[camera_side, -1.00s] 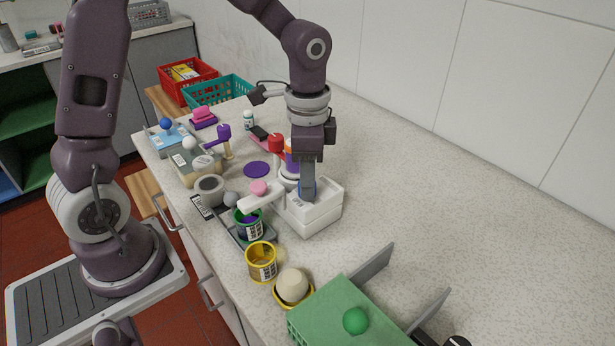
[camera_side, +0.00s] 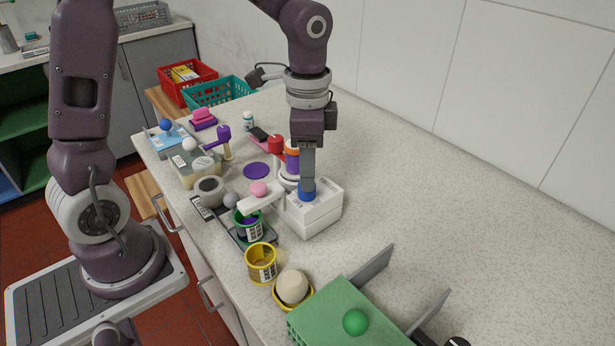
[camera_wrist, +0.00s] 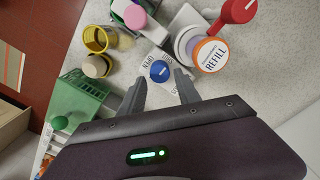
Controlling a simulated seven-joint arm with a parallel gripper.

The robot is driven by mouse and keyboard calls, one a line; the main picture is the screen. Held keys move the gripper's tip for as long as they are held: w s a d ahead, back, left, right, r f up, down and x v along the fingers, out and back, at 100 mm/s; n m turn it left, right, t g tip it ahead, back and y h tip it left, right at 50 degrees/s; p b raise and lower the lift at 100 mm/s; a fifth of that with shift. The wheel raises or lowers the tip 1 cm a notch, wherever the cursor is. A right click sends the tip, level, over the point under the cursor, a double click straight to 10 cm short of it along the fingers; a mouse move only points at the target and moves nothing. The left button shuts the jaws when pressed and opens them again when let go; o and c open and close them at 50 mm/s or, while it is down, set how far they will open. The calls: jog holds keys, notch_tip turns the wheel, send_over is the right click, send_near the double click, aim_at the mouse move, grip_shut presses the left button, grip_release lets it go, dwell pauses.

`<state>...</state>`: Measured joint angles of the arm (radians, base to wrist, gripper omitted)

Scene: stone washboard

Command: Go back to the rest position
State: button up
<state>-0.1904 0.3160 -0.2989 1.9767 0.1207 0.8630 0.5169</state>
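My gripper (camera_side: 307,178) is above the white dispenser-like device (camera_side: 325,212) on the counter. A round blue knob (camera_side: 307,190) sits on top of the device, just under the fingertips. The knob also shows in the wrist view (camera_wrist: 160,71), beyond the fingertips, with printed lettering including "OPEN" around it. From these frames I cannot tell the exact gap between fingertips and knob.
An orange-and-white "REFILL" container (camera_wrist: 211,55) and a red-topped part (camera_side: 276,145) stand close beside my gripper. The counter to the right (camera_side: 450,200) is clear.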

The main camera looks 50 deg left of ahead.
notch_tip(320, 180, up, 4)
jog(key=shift+r, duration=0.1)
jog(key=shift+s+r, duration=0.2)
jog(key=shift+r, duration=0.05)
jog(key=s+r+n+t, duration=0.2)
jog(key=s+n, duration=0.2)
jog(key=s, duration=0.4)
jog(key=s+a+r+n+t, duration=0.1)
jog(key=s+r+n+t, duration=0.2)
jog(key=s, duration=0.6)
jog(key=shift+a+r+n+t, duration=0.2)
jog(key=shift+n+t, duration=0.1)
jog(key=shift+n, duration=0.2)
